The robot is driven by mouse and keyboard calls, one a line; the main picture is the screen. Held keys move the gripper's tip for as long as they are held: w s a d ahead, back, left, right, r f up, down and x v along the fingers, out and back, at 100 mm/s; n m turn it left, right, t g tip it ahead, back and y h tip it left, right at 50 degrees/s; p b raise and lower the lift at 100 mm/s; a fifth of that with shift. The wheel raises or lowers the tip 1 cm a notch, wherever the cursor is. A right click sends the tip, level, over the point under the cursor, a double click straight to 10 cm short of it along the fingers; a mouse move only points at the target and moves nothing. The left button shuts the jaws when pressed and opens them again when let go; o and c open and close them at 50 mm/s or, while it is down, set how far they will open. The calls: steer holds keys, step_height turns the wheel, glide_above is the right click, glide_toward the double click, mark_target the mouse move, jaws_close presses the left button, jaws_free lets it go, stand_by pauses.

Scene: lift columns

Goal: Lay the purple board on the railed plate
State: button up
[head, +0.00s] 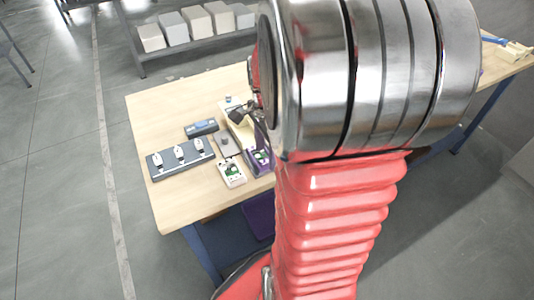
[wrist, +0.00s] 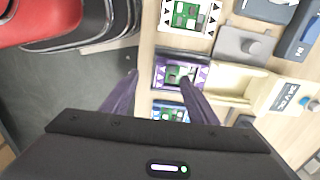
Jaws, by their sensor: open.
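The purple board (wrist: 170,76), with green parts and white triangle marks, lies in a dark purple holder (wrist: 182,54) near the table edge. The board also shows small in the head view (head: 262,157). My gripper (wrist: 158,77) is open, its purple fingers apart. In the wrist view the right finger overlaps the board and the left finger is left of it, over the floor; contact cannot be told. In the head view my gripper (head: 261,143) is partly hidden by my arm. I cannot tell for sure which piece is the railed plate; a cream tray (wrist: 227,82) adjoins the holder.
A white board (wrist: 190,15) with green parts lies beside the holder. The table's far left (head: 155,110) is clear.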

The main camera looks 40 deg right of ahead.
steer(key=shift+r, duration=2.1)
steer(key=shift+f+n, duration=0.15)
steer(key=shift+n, duration=0.95)
steer(key=shift+s+a+f+n, duration=0.15)
steer(key=shift+s+f+n, duration=0.1)
steer(key=shift+n, duration=0.35)
steer(key=s+a+r+n+t, duration=0.1)
steer(key=a+r+n+t, duration=0.1)
steer(key=a+r+n, duration=0.3)
steer(key=s+a+r+n+t, duration=0.2)
steer(key=a+r+n, duration=0.3)
steer(key=a+n, duration=0.7)
steer(key=a+t, duration=0.1)
steer(key=a, duration=0.4)
steer(key=shift+s+a+r+n+t, duration=0.15)
steer(key=shift+s+a+n+t, duration=0.15)
steer(key=shift+n, duration=0.1)
